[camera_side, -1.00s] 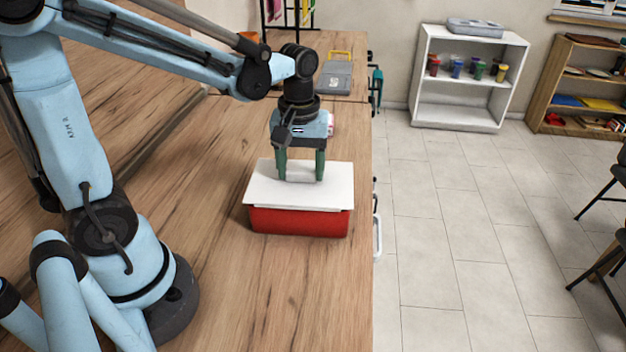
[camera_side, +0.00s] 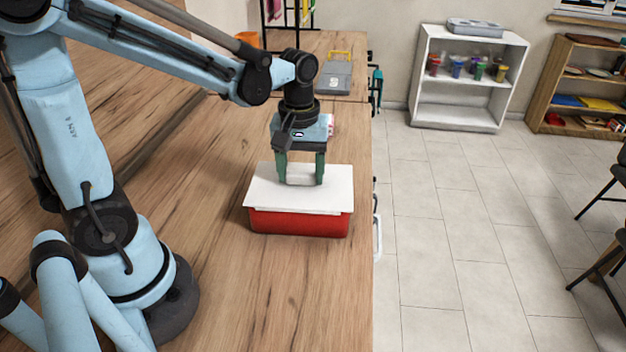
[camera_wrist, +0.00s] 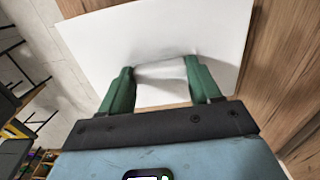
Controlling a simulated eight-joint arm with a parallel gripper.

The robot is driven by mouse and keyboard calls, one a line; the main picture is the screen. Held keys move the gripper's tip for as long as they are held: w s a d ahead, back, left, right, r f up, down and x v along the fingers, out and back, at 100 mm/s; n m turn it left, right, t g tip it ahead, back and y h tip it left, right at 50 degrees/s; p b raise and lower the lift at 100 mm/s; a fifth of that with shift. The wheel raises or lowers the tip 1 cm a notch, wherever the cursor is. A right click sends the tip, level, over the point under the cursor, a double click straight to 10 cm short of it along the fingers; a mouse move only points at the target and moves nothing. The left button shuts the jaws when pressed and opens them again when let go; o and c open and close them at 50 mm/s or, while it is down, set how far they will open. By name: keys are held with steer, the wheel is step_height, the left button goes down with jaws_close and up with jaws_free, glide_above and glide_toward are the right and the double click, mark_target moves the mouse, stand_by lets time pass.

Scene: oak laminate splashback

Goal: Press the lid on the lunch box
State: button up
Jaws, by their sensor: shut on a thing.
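The red lunch box (camera_side: 300,223) sits on the wooden worktop near its right edge. The white lid (camera_side: 327,195) lies over the top of the box and looks slightly tilted, overhanging the front. My gripper (camera_side: 301,182) points down with its green fingers on either side of the lid's white handle (camera_side: 300,176), shut on it. In the wrist view, the fingers (camera_wrist: 160,88) close on the handle and the white lid (camera_wrist: 200,32) fills the upper middle. The box is hidden under the lid there. Whether the lid's rim is seated all round cannot be told.
The bare worktop (camera_side: 250,300) is clear in front of the box. A grey case with a yellow handle (camera_side: 335,78) stands at the back of the worktop. A small pink and white item (camera_side: 328,122) sits behind my gripper. The worktop's right edge runs close by the box.

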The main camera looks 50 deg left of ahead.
steer(key=shift+f, duration=0.1)
stand_by(0.3)
steer(key=o, duration=1.3)
steer(key=shift+c, duration=0.2)
steer(key=shift+r, duration=3.55)
jaws_close()
steer(key=shift+f, duration=1.25)
